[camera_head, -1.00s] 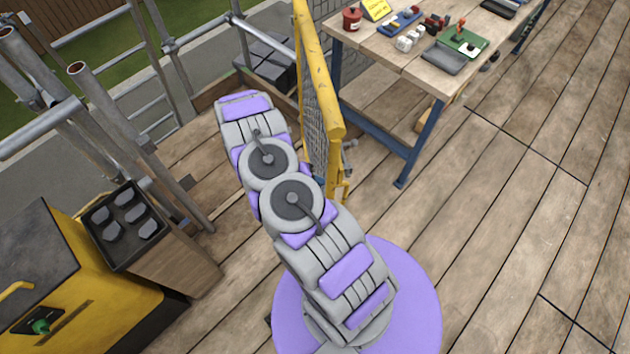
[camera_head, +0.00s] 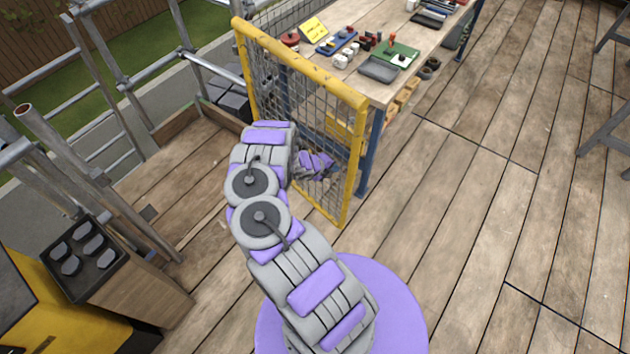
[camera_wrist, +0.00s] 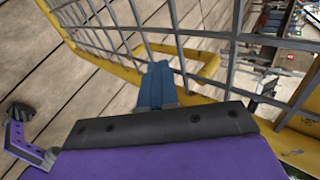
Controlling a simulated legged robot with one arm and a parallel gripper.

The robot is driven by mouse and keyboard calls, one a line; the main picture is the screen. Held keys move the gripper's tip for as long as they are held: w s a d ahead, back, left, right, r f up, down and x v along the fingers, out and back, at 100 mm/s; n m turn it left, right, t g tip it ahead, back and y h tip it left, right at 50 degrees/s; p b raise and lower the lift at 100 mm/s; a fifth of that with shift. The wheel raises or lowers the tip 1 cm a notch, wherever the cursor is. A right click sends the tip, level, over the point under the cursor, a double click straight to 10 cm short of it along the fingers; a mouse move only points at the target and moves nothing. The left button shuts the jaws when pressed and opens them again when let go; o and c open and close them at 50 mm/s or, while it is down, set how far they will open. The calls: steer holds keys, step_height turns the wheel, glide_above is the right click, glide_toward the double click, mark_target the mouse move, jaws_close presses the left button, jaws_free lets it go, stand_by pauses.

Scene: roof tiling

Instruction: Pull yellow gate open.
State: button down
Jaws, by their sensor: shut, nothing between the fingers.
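The yellow gate (camera_head: 300,62) has a yellow tube frame filled with grey wire mesh. It stands at an angle in the head view, its near post close to the workbench's front leg. My arm's end shows partly through the mesh, on the gate's left side, and the fingertips are hidden there. In the wrist view, my gripper (camera_wrist: 157,80) has blue fingers shut together and empty. They are close to the gate's mesh and yellow frame (camera_wrist: 110,62), beside a yellow loop handle (camera_wrist: 208,66). I cannot tell whether they touch it.
A wooden workbench (camera_head: 395,88) with tools is right behind the gate. Open plank floor (camera_head: 470,200) lies to the right.

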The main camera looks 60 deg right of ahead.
steer(key=s+d+n+t+b, duration=0.1)
steer(key=s+d, duration=0.1)
steer(key=d, duration=0.7)
steer(key=shift+d+f+n, duration=0.15)
steer(key=shift+d+n, duration=0.25)
steer(key=shift+a, duration=0.1)
